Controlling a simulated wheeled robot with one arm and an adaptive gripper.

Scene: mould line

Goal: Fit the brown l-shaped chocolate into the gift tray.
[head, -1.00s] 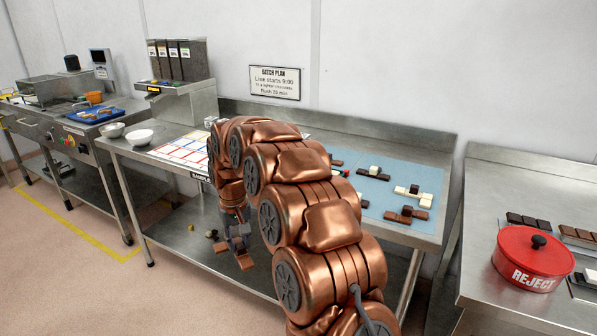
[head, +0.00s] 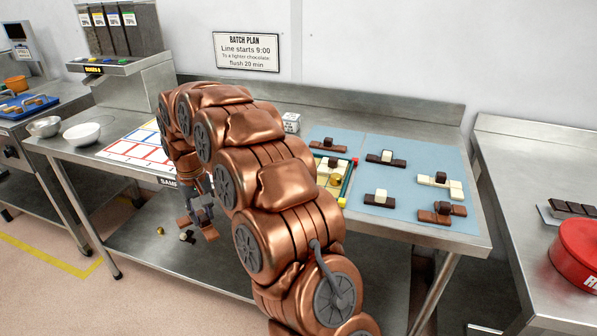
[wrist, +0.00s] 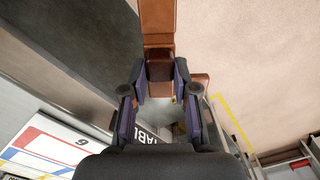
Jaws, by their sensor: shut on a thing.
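My gripper (head: 200,196) is shut on a brown l-shaped chocolate (head: 210,233). It holds it in front of the table's front edge, over the floor side. In the wrist view the chocolate (wrist: 157,18) sits between the two fingertips (wrist: 160,82), its long part reaching away from me and a short part to the right.
A blue mat (head: 400,208) right of the tray bears several chocolates of mixed shapes and colours. A sample sheet (head: 128,152) with coloured frames lies left of my arm. A red reject pot (head: 580,255) stands on the right table.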

